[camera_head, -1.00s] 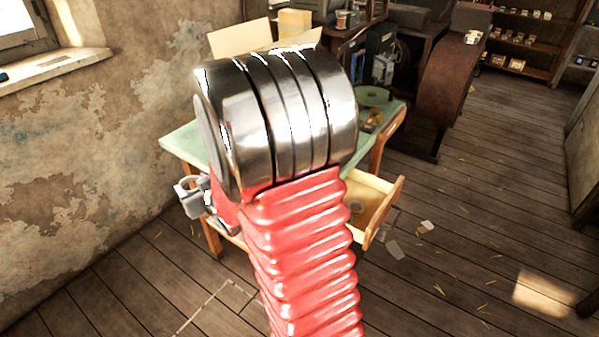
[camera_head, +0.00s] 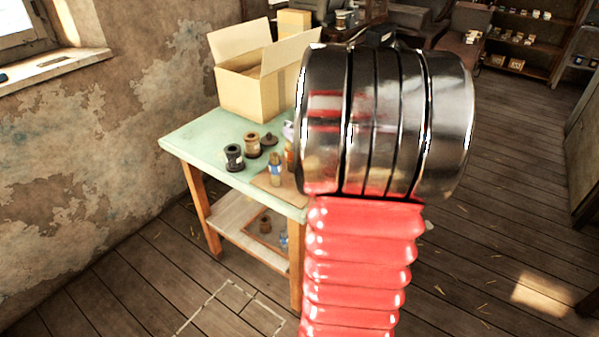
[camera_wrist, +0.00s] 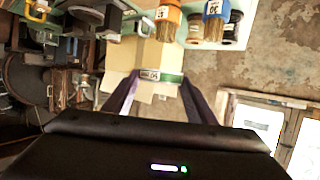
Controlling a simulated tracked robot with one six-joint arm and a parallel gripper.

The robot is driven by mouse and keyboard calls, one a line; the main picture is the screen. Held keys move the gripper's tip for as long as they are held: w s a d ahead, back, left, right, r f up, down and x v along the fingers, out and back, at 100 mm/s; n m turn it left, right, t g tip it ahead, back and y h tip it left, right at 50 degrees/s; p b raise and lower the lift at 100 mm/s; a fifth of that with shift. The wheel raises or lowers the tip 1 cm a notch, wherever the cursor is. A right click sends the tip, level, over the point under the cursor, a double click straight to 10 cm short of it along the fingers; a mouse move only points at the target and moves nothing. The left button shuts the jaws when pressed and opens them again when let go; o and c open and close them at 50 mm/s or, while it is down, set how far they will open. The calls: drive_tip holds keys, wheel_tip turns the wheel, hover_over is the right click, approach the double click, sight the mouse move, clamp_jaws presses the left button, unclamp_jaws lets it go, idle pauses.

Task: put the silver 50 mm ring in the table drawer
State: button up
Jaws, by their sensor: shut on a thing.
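In the wrist view the purple fingers of my gripper (camera_wrist: 158,82) are closed on a narrow band, the 50 mm ring (camera_wrist: 160,76). Its white label appears to read 50 mm upside down, and the band looks greenish here. The ring is held between the fingertips, with the table and box behind it. In the head view my large arm covers the gripper and ring. The pale green table (camera_head: 200,135) stands left of my arm. Its drawer is hidden behind my arm in the head view, and I cannot make it out in the wrist view.
An open cardboard box (camera_head: 245,92) stands at the table's back. A peeling wall (camera_head: 90,150) is left; floor (camera_head: 490,240) is open at right.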

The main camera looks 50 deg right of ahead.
drive_tip(key=shift+s+d+r, duration=0.1)
drive_tip(key=shift+s+d, duration=0.15)
wheel_tip(320, 180, down, 14)
idle(0.7)
drive_tip(key=shift+f, duration=2)
drive_tip(key=shift+f, duration=0.1)
drive_tip(key=o, duration=1)
drive_tip(key=shift+o, duration=0.2)
